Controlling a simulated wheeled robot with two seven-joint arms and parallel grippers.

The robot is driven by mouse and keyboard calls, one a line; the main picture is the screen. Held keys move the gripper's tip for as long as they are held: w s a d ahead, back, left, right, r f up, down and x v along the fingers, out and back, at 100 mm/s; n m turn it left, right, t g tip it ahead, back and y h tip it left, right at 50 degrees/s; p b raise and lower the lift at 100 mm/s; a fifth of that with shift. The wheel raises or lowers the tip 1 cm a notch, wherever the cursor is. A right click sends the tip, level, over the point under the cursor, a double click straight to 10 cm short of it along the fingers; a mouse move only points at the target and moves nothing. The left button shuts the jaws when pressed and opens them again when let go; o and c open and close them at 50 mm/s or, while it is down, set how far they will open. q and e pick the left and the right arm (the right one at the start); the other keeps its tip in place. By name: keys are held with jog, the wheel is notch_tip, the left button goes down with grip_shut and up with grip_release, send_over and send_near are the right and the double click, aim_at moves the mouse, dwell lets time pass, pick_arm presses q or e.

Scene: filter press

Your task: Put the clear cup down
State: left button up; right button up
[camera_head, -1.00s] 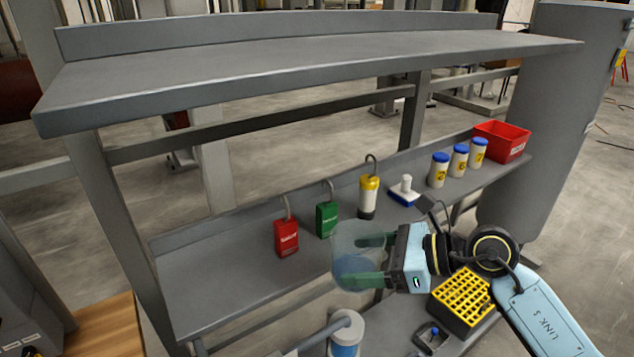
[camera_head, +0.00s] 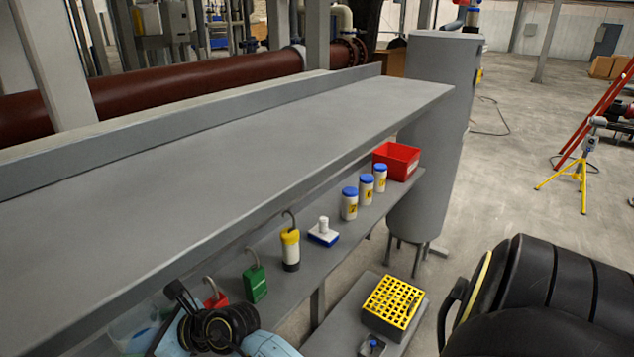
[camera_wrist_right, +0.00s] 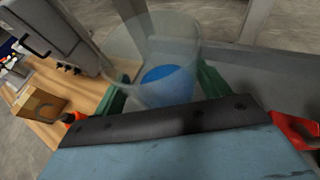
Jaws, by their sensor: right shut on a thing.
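The clear cup (camera_wrist_right: 150,40) is see-through, with blue in its lower part. In the right wrist view it sits between the green fingers of my right gripper (camera_wrist_right: 160,95), which is shut on it. In the head view the cup (camera_head: 128,322) shows faintly at the lower left, left of the red padlock and by the upper shelf's front edge. My right gripper there is partly hidden by the black wrist joints. Whether the cup touches any surface cannot be told. My left gripper is in neither current view.
The lower shelf (camera_head: 275,305) holds a red padlock (camera_head: 216,300), green padlock (camera_head: 254,283), yellow-white padlock (camera_head: 290,250), blue-white item (camera_head: 323,233), blue-lidded jars (camera_head: 349,204) and red bin (camera_head: 397,160). The wide upper shelf (camera_head: 220,160) is bare. A cardboard box (camera_wrist_right: 38,107) lies on a wooden top.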

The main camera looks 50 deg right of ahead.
jog(key=shift+w+a+p, duration=0.2)
jog(key=shift+a+p, duration=0.2)
jog(key=shift+a, duration=0.75)
notch_tip(320, 180, down, 7)
jog(key=shift+f+b, duration=0.1)
jog(key=shift+b, duration=0.55)
pick_arm(q)
jog(key=shift+f+b, duration=0.3)
jog(key=shift+b, duration=0.1)
pick_arm(e)
jog(key=shift+f, duration=1.55)
jog(key=shift+f+h, duration=0.15)
jog(key=shift+h, duration=0.15)
jog(key=o, duration=1)
